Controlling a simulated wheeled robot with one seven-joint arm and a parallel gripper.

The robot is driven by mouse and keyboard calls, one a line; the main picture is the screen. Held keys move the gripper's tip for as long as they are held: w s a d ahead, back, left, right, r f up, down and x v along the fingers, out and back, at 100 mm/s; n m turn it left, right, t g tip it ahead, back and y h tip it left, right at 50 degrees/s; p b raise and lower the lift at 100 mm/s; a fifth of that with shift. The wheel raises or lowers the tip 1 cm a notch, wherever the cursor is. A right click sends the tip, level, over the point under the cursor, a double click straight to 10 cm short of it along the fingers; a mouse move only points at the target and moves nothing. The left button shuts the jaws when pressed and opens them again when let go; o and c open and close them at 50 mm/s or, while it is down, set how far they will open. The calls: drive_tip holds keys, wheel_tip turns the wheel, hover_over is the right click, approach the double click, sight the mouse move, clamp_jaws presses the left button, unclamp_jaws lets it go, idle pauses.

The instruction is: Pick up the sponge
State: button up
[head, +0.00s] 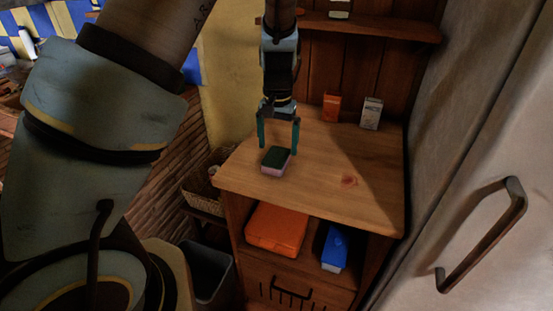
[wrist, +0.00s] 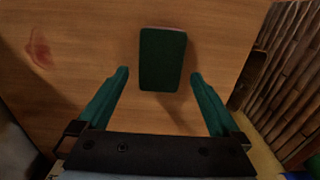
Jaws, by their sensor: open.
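The sponge (head: 275,161) lies flat on the wooden counter top near its front left edge. It has a dark green top and a pinkish lower layer. It also shows in the wrist view (wrist: 162,58), where only the green top and a thin edge are seen. My gripper (head: 279,145) points down above and just behind the sponge in the head view. Its two teal fingers are wide apart with nothing between them. In the wrist view the sponge lies beyond the fingertips (wrist: 160,76), roughly centred between them, with no visible contact.
An orange box (head: 331,107) and a white carton (head: 371,113) stand at the back of the counter (head: 345,185). Below are an orange case (head: 275,229) and a blue container (head: 335,248). A fridge door handle (head: 483,235) is at right. The counter's middle is clear.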

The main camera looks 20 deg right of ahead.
sight(277, 156)
drive_tip(key=f, duration=0.2)
drive_tip(key=f+p, duration=0.1)
drive_tip(key=f, duration=0.1)
drive_tip(key=shift+s+a+f, duration=0.1)
drive_tip(key=shift+s+a, duration=0.15)
drive_tip(key=c, duration=1.4)
wheel_tip(277, 156, up, 10)
drive_tip(key=shift+r+b, duration=0.1)
drive_tip(key=shift+b, duration=0.9)
drive_tip(key=o, duration=0.9)
drive_tip(key=c, duration=0.6)
drive_tip(key=shift+c, duration=0.2)
